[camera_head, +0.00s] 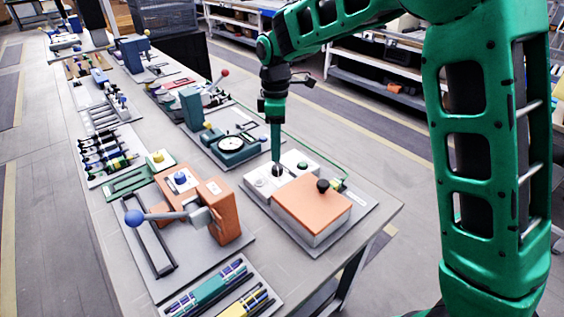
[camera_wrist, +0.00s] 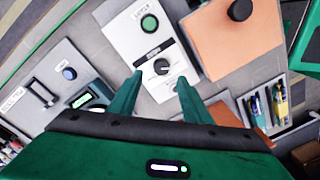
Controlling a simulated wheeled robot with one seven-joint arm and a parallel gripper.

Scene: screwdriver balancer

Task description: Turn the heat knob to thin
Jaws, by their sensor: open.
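The heat knob (camera_wrist: 162,67) is a small round black dial with a white pointer mark, on a pale control panel (camera_wrist: 133,42) in the wrist view. Its scale marks are too small to read. My gripper (camera_wrist: 160,78) is open, with one green finger on each side of the knob's near edge and nothing between the tips that I can see held. In the head view my gripper (camera_head: 276,168) points down onto the pale panel (camera_head: 259,183), and its fingers hide most of the knob. I cannot tell whether the fingers touch it.
A green button (camera_wrist: 150,22) sits on the same panel. An orange block with a black knob (camera_head: 323,186) stands close on the right. A blue-balled lever press (camera_head: 224,208) stands at the left front, and a teal dial device (camera_head: 232,144) behind. Pen trays lie at the front.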

